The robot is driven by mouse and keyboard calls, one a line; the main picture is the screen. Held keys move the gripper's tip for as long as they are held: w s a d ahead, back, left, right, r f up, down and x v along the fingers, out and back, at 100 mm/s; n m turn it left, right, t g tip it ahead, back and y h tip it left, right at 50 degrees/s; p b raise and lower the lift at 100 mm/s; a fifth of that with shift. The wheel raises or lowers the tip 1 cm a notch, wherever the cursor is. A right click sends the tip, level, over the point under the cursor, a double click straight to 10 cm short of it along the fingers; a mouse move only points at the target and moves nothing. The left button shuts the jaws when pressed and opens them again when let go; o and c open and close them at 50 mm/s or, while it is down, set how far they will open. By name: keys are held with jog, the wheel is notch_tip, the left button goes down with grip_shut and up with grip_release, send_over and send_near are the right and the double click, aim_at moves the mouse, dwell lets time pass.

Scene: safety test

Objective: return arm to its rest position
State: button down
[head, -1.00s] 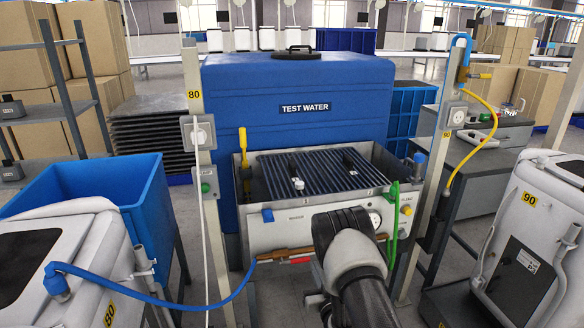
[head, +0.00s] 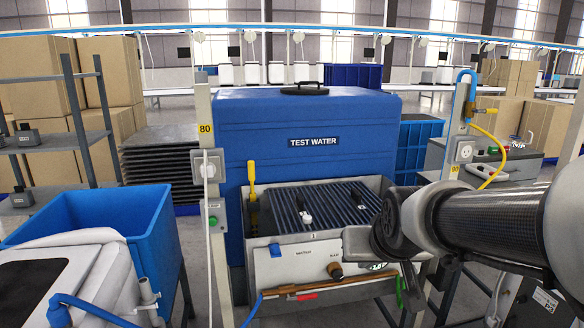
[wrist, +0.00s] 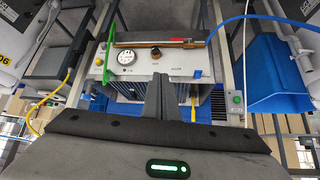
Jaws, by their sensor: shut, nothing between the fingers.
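My arm (head: 490,218) enters the head view from the right and spans in front of the right end of the test basin. Its dark rounded joint (head: 392,222) covers part of the basin's front panel. My gripper (wrist: 162,82) shows in the wrist view as dark fingers closed together, with nothing held. It points toward the basin's front panel (wrist: 172,64), with its gauge and brown knob. I cannot tell whether it touches anything there. In the head view I cannot make out the fingertips.
A blue TEST WATER tank (head: 300,130) stands behind the ribbed basin (head: 325,208). A blue bin (head: 95,215) and white machine (head: 75,285) are at left. Posts (head: 207,150) flank the basin. A blue hose (head: 90,310) and yellow hose (head: 497,160) hang nearby.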

jog(key=s+r+g+p, duration=0.1)
jog(key=s+r+g, duration=0.15)
jog(key=s, duration=1.45)
notch_tip(320, 180, up, 20)
jog(key=p, duration=2)
jog(key=shift+p, duration=0.3)
jog(key=shift+a+f, duration=0.1)
jog(key=shift+d, duration=0.45)
